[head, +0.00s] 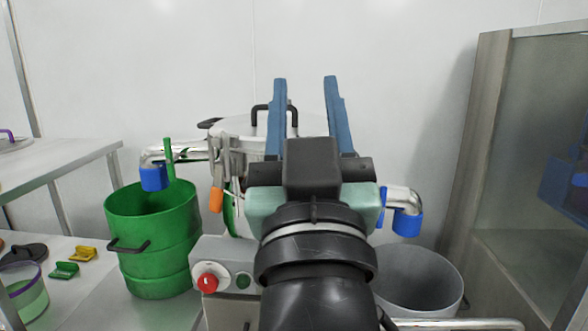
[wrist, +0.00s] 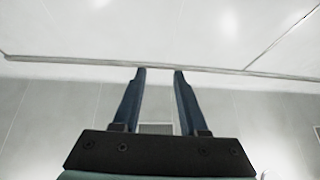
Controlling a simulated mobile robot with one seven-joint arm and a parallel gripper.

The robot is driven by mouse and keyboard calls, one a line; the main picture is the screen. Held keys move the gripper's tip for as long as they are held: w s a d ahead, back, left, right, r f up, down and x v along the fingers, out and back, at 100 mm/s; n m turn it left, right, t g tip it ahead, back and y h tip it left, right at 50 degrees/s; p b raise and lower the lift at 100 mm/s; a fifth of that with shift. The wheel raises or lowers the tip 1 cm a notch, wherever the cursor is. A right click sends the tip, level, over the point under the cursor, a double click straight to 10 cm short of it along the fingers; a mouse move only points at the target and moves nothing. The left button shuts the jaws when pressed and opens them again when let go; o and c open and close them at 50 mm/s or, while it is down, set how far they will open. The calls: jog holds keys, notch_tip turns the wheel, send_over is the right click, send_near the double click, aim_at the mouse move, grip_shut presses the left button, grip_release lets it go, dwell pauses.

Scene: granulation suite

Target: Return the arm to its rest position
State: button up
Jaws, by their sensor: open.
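My gripper (head: 304,82) stands raised in the middle of the head view, its two blue fingers pointing up and spread apart with nothing between them. In the wrist view my gripper (wrist: 160,72) is also open and empty, with only pale wall and ceiling panels beyond it. My black arm rises from the bottom of the head view and hides much of the machine behind it.
A steel vessel (head: 232,128) with a black-handled lid stands behind my gripper. A green bucket (head: 150,225) is at the left, a grey bucket (head: 420,262) at the right. A control box (head: 222,262) has a red button. A glass-fronted cabinet (head: 492,130) borders the right.

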jog(key=s+a+r+t+p, duration=0.1)
jog(key=s+r+t+p, duration=0.2)
jog(key=s+r, duration=0.7)
notch_tip(320, 180, up, 37)
jog(key=w+p, duration=0.2)
jog(key=p, duration=3.4)
jog(key=shift+f+m, duration=0.15)
jog(key=shift+m, duration=0.25)
jog(key=shift+a, duration=0.1)
